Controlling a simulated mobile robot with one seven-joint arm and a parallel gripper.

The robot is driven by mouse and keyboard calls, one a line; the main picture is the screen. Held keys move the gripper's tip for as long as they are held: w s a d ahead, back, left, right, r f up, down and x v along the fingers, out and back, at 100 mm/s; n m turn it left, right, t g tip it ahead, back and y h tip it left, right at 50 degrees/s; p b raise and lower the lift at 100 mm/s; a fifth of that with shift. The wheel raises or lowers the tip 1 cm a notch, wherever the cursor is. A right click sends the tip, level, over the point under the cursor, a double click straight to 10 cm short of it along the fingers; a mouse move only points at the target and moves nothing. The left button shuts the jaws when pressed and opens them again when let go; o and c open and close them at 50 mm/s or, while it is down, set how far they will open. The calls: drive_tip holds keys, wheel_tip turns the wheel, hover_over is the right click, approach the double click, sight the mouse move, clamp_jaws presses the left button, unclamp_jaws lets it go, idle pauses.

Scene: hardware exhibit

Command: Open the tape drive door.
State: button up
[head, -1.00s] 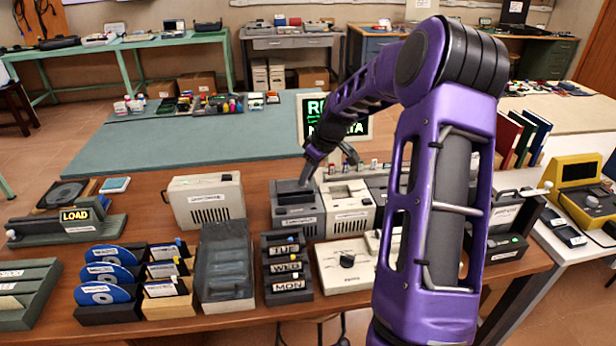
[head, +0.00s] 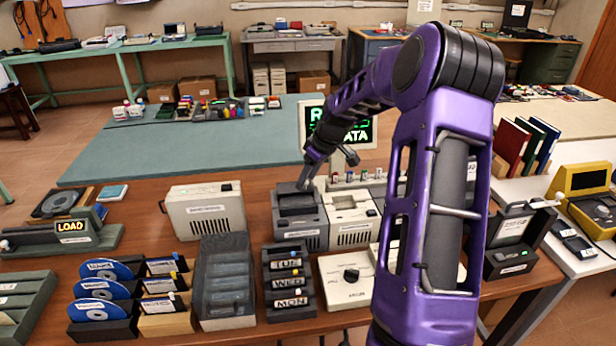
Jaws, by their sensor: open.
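A dark grey boxy unit (head: 300,228) with a recessed top and a small front label stands mid-table. It appears to be the tape drive, but its label is too small to read. I cannot tell how far its door is open. My gripper (head: 307,184) points down at the top right of this unit, close to its upper edge. Its fingers are small and dark here, and I see nothing held between them. Whether they touch the unit is unclear.
A cream unit (head: 352,217) stands directly right of the grey one. A beige box (head: 205,210) is to the left. A day-label rack (head: 288,275) and a white knob panel (head: 347,285) are in front. A green-lettered screen (head: 362,133) stands behind. My arm hides part of the table.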

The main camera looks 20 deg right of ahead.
drive_tip(key=shift+r, duration=0.1)
drive_tip(key=v, duration=1.7)
drive_tip(key=shift+s+p, duration=0.2)
drive_tip(key=shift+p, duration=0.2)
drive_tip(key=shift+r, duration=0.1)
